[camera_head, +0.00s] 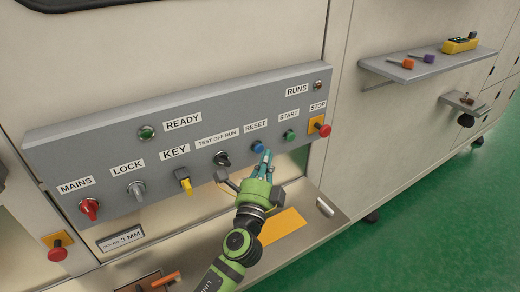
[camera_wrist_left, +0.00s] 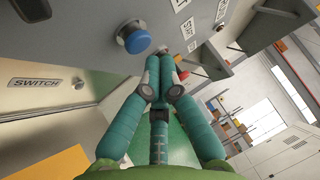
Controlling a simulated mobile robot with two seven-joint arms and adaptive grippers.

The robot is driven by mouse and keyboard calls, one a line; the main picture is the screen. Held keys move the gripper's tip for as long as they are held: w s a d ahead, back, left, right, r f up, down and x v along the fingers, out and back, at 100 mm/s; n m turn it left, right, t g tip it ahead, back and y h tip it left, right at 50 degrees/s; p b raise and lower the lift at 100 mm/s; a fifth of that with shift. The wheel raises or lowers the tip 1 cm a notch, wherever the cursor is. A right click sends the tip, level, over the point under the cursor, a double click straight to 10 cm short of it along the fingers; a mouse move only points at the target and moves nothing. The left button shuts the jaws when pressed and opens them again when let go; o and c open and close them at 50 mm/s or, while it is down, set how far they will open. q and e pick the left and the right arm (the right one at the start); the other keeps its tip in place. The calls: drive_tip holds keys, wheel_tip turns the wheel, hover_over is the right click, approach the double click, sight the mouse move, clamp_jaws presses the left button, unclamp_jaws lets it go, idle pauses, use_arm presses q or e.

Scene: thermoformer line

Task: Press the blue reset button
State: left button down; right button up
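The blue reset button (camera_head: 257,146) sits on the grey control panel (camera_head: 105,150) under the RESET label (camera_head: 255,126). It also shows in the left wrist view (camera_wrist_left: 134,38), up and left of the fingertips. My left gripper (camera_head: 267,154) is just in front of the panel, its tips close below and right of the button in the head view. In the left wrist view its fingers (camera_wrist_left: 160,78) are together with nothing visible between them. A gap shows there between the tips and the button. I cannot judge its depth. My right gripper is in neither view.
The green START button (camera_head: 290,135) and the black test switch (camera_head: 221,158) flank the reset button. The red STOP button (camera_head: 323,130) is farther right. A yellow key switch (camera_head: 185,184) is left. A ledge with an orange plate (camera_head: 283,226) lies below the panel.

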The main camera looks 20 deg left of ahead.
use_arm(q)
drive_tip(key=shift+a, duration=0.1)
drive_tip(key=shift+w+a, duration=0.25)
drive_tip(key=shift+w+a, duration=0.3)
drive_tip(key=shift+a, duration=0.1)
idle(1.0)
drive_tip(key=shift+d, duration=0.1)
drive_tip(key=shift+s+d, duration=0.6)
drive_tip(key=shift+s+d+b, duration=0.3)
drive_tip(key=shift+s+d, duration=0.45)
drive_tip(key=shift+d, duration=0.25)
drive_tip(key=shift+s+d+b, duration=0.3)
drive_tip(key=shift+s+d, duration=0.45)
drive_tip(key=shift+d, duration=0.25)
drive_tip(key=shift+f, duration=0.1)
